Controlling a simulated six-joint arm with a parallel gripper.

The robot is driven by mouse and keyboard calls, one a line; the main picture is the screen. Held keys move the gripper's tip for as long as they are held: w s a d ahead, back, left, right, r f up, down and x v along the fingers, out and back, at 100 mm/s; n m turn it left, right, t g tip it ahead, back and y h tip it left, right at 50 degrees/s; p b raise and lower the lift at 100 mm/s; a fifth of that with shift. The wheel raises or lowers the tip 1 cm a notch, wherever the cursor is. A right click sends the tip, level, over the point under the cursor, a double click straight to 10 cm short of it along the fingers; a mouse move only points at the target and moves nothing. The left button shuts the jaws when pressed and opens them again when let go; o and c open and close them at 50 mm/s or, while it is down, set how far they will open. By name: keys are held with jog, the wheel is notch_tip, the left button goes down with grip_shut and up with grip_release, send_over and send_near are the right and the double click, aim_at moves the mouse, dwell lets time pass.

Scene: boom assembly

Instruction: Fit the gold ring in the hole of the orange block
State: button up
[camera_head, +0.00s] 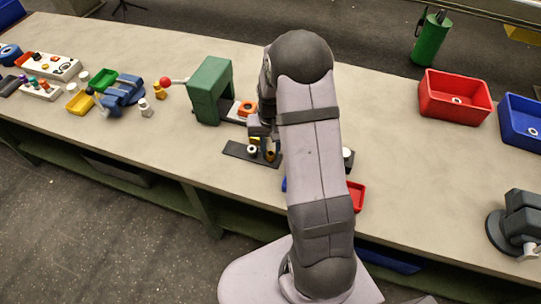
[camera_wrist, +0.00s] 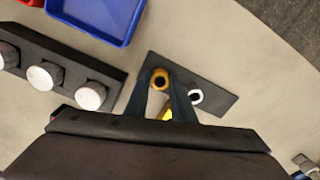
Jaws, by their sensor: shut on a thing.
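The gold ring (camera_wrist: 160,79) is between the fingertips of my gripper (camera_wrist: 161,77), which is shut on it. In the head view the gold ring (camera_head: 269,156) shows at the dark plate (camera_head: 235,149), beside a white ring (camera_head: 252,150). I cannot tell whether the gold ring still touches the plate. The white ring (camera_wrist: 195,97) is just outside one finger in the wrist view. The orange block (camera_head: 246,108), with a dark opening, is beside the green press (camera_head: 211,88), beyond my gripper. My arm hides part of the area around it.
A yellow piece (camera_wrist: 166,113) shows between the fingers, farther back. Red (camera_head: 455,98) and blue (camera_head: 520,122) bins stand at right.

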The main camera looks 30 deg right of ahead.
jog(key=shift+r+p, duration=0.95)
jog(key=shift+r, duration=0.35)
